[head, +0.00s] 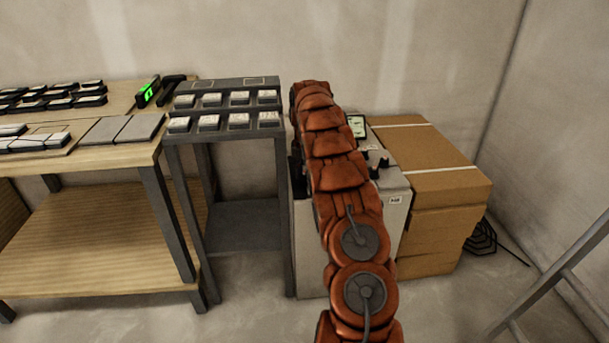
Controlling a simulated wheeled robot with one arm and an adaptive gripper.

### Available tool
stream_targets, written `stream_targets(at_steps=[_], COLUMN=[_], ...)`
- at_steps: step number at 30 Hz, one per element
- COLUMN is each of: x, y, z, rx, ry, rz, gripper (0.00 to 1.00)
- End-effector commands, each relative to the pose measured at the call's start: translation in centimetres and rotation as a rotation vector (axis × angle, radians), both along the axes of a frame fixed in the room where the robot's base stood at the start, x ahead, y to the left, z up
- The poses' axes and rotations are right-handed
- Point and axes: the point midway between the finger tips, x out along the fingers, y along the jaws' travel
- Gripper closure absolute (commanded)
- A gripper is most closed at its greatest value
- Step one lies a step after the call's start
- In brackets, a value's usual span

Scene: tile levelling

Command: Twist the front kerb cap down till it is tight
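My red-brown arm rises through the middle of the head view and bends away over a pale grey cabinet (394,222). My gripper is hidden behind the arm, so its fingers cannot be seen. Small dark cap-like pieces (375,171) show on the cabinet's top, just right of the arm. I cannot tell which of them, if any, is the front kerb cap, or how tight it is. Much of the cabinet's top is covered by the arm.
A small screen (357,126) stands at the cabinet's back. Cardboard boxes (433,185) are stacked close on its right. On the left are a dark metal stand (242,212) with rows of pale-topped blocks and a wooden workbench (110,160). A grey rail (560,275) crosses the lower right.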

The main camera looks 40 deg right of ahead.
Motion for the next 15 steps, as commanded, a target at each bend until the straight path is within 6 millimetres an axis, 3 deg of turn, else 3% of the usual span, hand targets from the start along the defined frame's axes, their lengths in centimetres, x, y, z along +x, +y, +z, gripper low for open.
stream_targets(at_steps=[1, 9, 15], x=[0.0, -0.02, -0.02], y=[0.0, 0.0, 0.02], z=[0.01, 0.0, 0.04], rx=[0.0, 0.0, 0.001], ry=[0.0, 0.001, 0.001], rz=[0.0, 0.0, -0.009], gripper=[0.72, 1.0, 1.0])
